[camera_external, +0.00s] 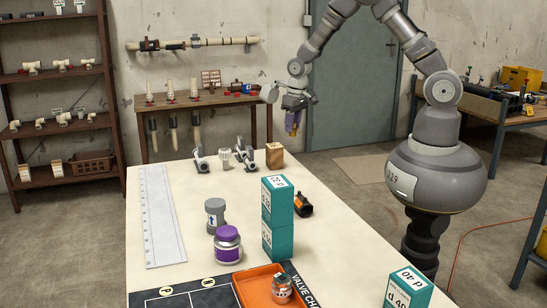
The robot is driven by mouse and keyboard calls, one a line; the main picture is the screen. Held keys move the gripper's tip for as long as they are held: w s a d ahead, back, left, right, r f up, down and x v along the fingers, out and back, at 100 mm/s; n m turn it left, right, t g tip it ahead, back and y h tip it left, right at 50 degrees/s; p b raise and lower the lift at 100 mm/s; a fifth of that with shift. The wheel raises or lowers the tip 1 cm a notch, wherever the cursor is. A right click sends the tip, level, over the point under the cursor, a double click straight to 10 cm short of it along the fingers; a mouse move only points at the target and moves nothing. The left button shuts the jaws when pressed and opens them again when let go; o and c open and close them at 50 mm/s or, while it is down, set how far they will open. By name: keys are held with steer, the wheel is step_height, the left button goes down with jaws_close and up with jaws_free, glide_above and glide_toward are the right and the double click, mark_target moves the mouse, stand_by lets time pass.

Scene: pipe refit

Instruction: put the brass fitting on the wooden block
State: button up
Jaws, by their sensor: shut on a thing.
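The wooden block (275,158) stands upright near the far right corner of the pale table. My gripper (294,114) hangs in the air, up and to the right of the block in the picture. It points down and is shut on a small yellowish piece, which looks like the brass fitting (292,126). The fitting hangs below the fingers, apart from the block and the table. Its exact shape is too small to tell.
Grey metal fittings (246,153) and a white part (225,158) stand left of the block. Stacked teal boxes (277,228), a black-and-orange piece (303,204), a purple-lidded jar (228,240), a grey jar (215,215) and an orange tray (243,290) occupy the nearer table.

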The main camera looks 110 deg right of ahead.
steer(key=w+d, duration=0.5)
steer(key=shift+f+b, duration=0.4)
step_height(320, 180, down, 4)
steer(key=shift+w+r+b, duration=0.1)
steer(key=shift+r+b, duration=0.1)
steer(key=shift+b, duration=0.55)
steer(key=shift+r, duration=0.1)
steer(key=o, duration=0.7)
steer(key=shift+f, duration=0.2)
steer(key=o, duration=0.4)
steer(key=shift+r, duration=0.1)
